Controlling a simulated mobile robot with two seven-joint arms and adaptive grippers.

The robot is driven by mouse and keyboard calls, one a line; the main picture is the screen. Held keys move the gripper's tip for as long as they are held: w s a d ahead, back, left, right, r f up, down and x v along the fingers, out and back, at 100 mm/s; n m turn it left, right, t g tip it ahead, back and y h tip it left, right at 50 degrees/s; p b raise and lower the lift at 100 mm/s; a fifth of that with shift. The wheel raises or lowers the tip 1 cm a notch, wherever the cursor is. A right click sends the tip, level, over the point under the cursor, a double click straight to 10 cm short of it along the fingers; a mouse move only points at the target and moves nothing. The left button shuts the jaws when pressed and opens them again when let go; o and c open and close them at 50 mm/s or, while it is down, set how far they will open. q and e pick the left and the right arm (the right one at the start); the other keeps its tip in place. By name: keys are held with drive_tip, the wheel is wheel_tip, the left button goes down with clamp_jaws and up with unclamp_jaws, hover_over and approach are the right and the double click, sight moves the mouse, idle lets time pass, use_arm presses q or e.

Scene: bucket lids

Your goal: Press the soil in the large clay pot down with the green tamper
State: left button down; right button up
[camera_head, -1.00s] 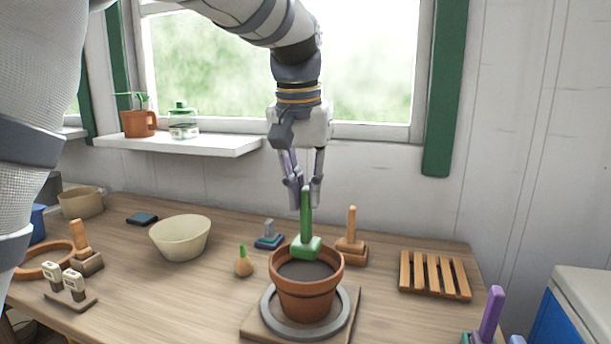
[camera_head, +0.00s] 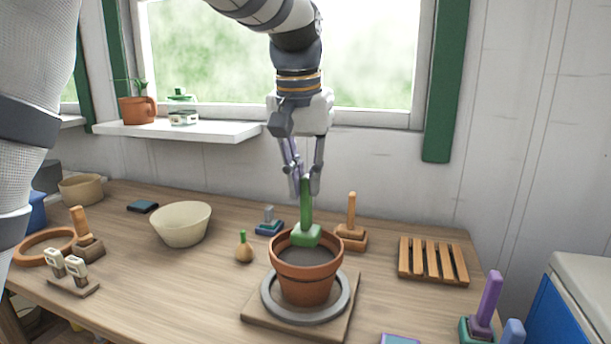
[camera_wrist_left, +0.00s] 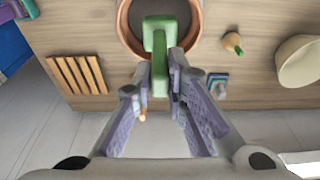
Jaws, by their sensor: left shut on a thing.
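The large clay pot (camera_head: 306,279) stands on a grey ring on a square board, with dark soil (camera_head: 303,255) inside. My left gripper (camera_head: 308,188) is shut on the upright handle of the green tamper (camera_head: 306,234). The tamper's block is at the pot's mouth, toward the back of the rim. Whether it touches the soil cannot be told. In the left wrist view the tamper (camera_wrist_left: 159,40) lies between the fingers (camera_wrist_left: 162,85) and its block overlaps the pot opening (camera_wrist_left: 190,35). My right gripper is not in view.
A wooden-handled tamper (camera_head: 351,232) stands close behind the pot at right. A slatted wooden rack (camera_head: 433,261) lies farther right, and a purple-handled tool (camera_head: 487,300) stands at the front right. A cream bowl (camera_head: 181,224) and a small onion-like bulb (camera_head: 243,252) are at left.

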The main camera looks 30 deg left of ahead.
sight(306, 229)
use_arm(q)
drive_tip(key=shift+f, duration=2.75)
drive_tip(key=shift+r, duration=5)
